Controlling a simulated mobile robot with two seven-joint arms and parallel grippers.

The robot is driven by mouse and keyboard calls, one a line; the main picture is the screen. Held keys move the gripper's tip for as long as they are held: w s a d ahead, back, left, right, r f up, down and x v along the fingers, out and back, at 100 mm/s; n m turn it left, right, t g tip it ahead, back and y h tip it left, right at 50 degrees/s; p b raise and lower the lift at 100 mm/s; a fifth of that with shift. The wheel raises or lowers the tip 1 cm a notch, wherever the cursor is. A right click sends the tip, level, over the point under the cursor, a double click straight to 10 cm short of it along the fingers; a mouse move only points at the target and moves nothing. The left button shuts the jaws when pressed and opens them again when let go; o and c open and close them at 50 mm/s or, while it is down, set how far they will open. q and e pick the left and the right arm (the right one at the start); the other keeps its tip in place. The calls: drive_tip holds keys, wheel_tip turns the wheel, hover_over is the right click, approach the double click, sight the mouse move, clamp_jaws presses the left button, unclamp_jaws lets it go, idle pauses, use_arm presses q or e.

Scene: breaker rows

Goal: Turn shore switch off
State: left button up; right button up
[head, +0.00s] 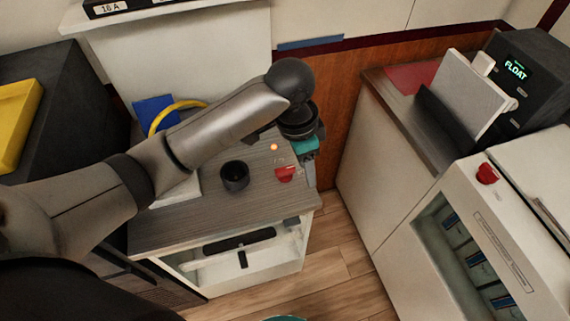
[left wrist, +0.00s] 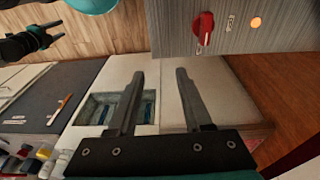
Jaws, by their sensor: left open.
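A red rotary switch (head: 285,173) sits on the grey wood-grain panel top, beside a lit orange lamp (head: 274,147). The left wrist view shows this red switch (left wrist: 203,30), a small label beside it and the lamp (left wrist: 256,22). The label is too small to read. A second red knob (head: 487,173) is on the white cabinet at the right. My left gripper (head: 306,146) is beyond the switch at the panel's far right edge, partly hidden by my wrist. In the left wrist view its fingers (left wrist: 160,74) are apart and empty. My right gripper (left wrist: 40,36) shows at upper left there, its opening unclear.
A black cup-like piece (head: 235,176) stands on the panel top left of the switch. A blue block (head: 155,113) and a yellow loop (head: 178,112) are behind my left arm. A black box reading FLOAT (head: 515,70) is at the right. Open floor (head: 335,235) separates the cabinets.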

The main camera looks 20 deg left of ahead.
use_arm(q)
wheel_tip(320, 180, up, 6)
drive_tip(key=y, duration=0.2)
hover_over(285, 168)
drive_tip(key=shift+g, duration=0.4)
wheel_tip(285, 168, down, 15)
drive_tip(key=shift+f+b, duration=0.2)
drive_tip(key=shift+b, duration=1.05)
clamp_jaws()
